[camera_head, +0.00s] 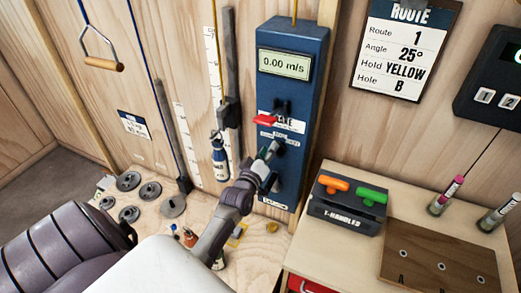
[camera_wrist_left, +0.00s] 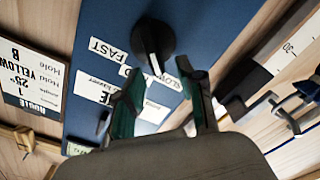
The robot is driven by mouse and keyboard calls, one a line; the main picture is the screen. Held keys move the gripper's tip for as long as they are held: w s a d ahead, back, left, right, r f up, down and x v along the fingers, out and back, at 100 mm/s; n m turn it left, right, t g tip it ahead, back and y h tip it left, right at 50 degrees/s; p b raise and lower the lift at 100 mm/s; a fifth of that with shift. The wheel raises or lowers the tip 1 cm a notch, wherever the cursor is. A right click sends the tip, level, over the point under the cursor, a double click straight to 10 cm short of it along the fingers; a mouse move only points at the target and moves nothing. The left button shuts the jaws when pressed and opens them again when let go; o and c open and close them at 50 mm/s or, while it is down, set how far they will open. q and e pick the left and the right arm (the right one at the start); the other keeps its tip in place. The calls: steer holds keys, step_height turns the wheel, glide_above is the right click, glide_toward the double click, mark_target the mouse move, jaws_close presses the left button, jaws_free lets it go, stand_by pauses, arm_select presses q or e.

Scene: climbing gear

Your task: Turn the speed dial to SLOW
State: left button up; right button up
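The speed dial is a black round knob (camera_wrist_left: 153,42) on the blue control box (camera_head: 292,62). The knob's pale pointer mark faces down in that view, between these labels, towards a partly hidden white label. My left gripper (camera_wrist_left: 164,80) is open, its two green-tipped fingers spread just short of the knob with nothing between them. In the head view the left gripper (camera_head: 269,153) is at the box's front and hides part of it.
The box display (camera_head: 285,63) reads 0.00 m/s. A red lever (camera_head: 265,120) sticks out above the dial area. A T-handle holder (camera_head: 345,213) stands on the wooden bench at right. Weight discs (camera_head: 129,181) lie at left.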

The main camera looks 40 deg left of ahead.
arm_select(q)
steer(key=v, duration=1)
steer(key=shift+s, duration=0.25)
steer(key=s+d+f+m+g+h+b, duration=0.1)
steer(key=s+d+f+m+g, duration=0.2)
steer(key=f, duration=0.9)
steer(key=s+d+f+m+g+h+b, duration=0.15)
steer(key=s+d+f, duration=0.25)
steer(key=f, duration=0.7)
steer(key=s+d+f+m+g+h+b, duration=0.1)
steer(key=s+d+f+m+g, duration=0.2)
steer(key=f, duration=0.9)
steer(key=s+d+f+m+g+b, duration=0.1)
steer(key=s+f+m+g, duration=0.1)
steer(key=s+f, duration=0.4)
steer(key=s+d+f+m+g+b, duration=0.1)
steer(key=s+f+g, duration=0.3)
steer(key=s, duration=1)
steer(key=s+d+f+m+g+b, duration=0.1)
steer(key=s+f+m+g, duration=0.2)
steer(key=s+f, duration=0.6)
steer(key=shift+s+f+m, duration=0.25)
steer(key=shift+s+m, duration=0.2)
steer(key=shift+s, duration=0.1)
steer(key=shift+h, duration=0.25)
